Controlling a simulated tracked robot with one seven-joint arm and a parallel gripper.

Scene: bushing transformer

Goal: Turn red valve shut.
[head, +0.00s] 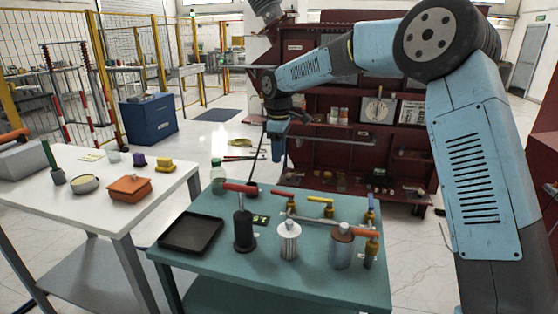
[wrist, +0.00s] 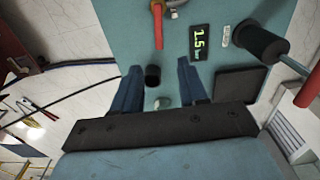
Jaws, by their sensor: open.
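The red valve lever (head: 283,194) sits at the back of the teal table, at the left end of a row of coloured valves on a silver pipe. In the wrist view the red lever (wrist: 158,28) runs from its brass body toward my gripper. My gripper (head: 278,158) points down above the back part of the table in the head view. Its two blue fingers are apart and empty in the wrist view (wrist: 160,70). The lever lies ahead of the fingertips, not between them. A small black cylinder (wrist: 152,76) shows below, in the gap between the fingers.
Yellow (head: 321,200), blue (head: 370,203) and orange (head: 362,232) valve levers are close to the right. A black pump (head: 244,228) with a red handle, metal canisters (head: 289,240), a black tray (head: 191,233) and a green bottle (head: 218,176) crowd the table. A pressure display (wrist: 200,42) lies near the lever.

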